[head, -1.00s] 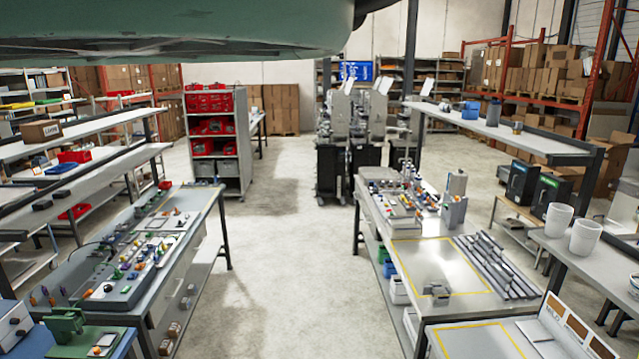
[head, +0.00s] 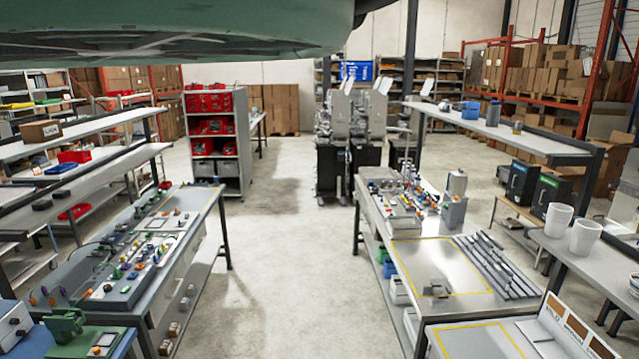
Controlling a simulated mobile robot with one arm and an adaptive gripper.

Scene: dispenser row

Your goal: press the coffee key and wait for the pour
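I cannot make out a coffee key in the head view. A white panel with several brown squares and small lettering (head: 577,335) stands at the lower right corner; the lettering is too small to read fully. Two white cups, one (head: 558,222) and another (head: 585,238), stand on the grey shelf at the right. Two dark boxes with coloured label strips, one (head: 519,182) and one (head: 547,196), sit behind them on a low bench. No pour is visible. My gripper is not in view.
A left workbench (head: 205,207) holds control boards with coloured knobs. A right workbench (head: 405,262) holds metal bars and fixtures. A clear floor aisle (head: 285,280) runs between them towards grey-and-black machines (head: 332,165). A rack with red bins (head: 243,150) stands at the back.

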